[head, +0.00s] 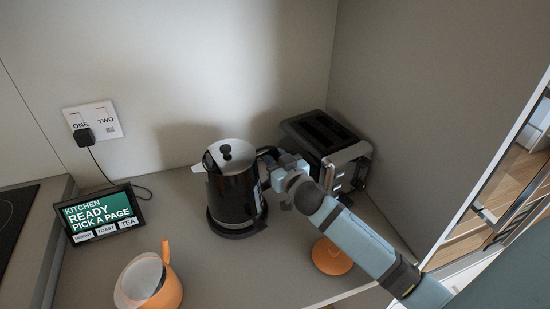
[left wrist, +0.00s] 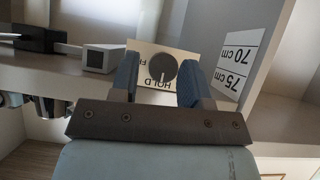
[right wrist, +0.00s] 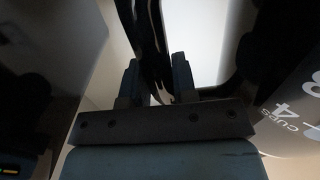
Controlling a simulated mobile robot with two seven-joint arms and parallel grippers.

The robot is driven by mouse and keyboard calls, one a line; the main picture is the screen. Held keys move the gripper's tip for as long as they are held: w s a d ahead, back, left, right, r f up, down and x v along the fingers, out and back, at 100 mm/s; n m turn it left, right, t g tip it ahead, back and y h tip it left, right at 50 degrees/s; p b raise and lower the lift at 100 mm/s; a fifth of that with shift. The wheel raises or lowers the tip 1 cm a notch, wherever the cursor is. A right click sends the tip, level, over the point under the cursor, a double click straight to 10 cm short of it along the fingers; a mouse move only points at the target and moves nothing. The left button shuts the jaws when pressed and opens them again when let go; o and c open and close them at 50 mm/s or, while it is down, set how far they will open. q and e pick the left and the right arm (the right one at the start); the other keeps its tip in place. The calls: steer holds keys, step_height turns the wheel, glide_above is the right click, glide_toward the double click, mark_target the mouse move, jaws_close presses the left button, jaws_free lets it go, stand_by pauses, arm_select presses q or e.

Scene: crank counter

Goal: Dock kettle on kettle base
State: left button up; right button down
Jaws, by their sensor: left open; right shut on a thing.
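The black kettle (head: 234,192) with a pale lid and black knob stands upright near the back wall of the counter in the head view. The dark round kettle base (head: 236,232) shows beneath it as a rim; I cannot tell whether the kettle is fully seated or slightly above it. My right gripper (head: 275,168) is shut on the kettle's handle, at its right side. In the right wrist view its fingers (right wrist: 155,85) close around the dark handle. My left gripper (left wrist: 160,85) is open, with a dial plate marked HOLD (left wrist: 185,65) showing between and beyond its fingers.
A toaster (head: 355,151) stands close behind my right gripper. A small screen (head: 103,215) and wall socket (head: 108,118) are at left. Counter between jug and disc is clear.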

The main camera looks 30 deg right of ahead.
steer(key=shift+f, duration=0.2)
steer(key=c, duration=1.2)
jaws_free()
steer(key=shift+s+f+b, duration=0.1)
steer(key=shift+f+b, duration=0.15)
steer(key=shift+b, duration=0.05)
steer(key=s, duration=0.7)
steer(key=s+p, duration=0.1)
steer(key=s, duration=0.3)
steer(key=shift+a+r, duration=0.1)
steer(key=shift+a, duration=0.25)
steer(key=shift+r, duration=0.1)
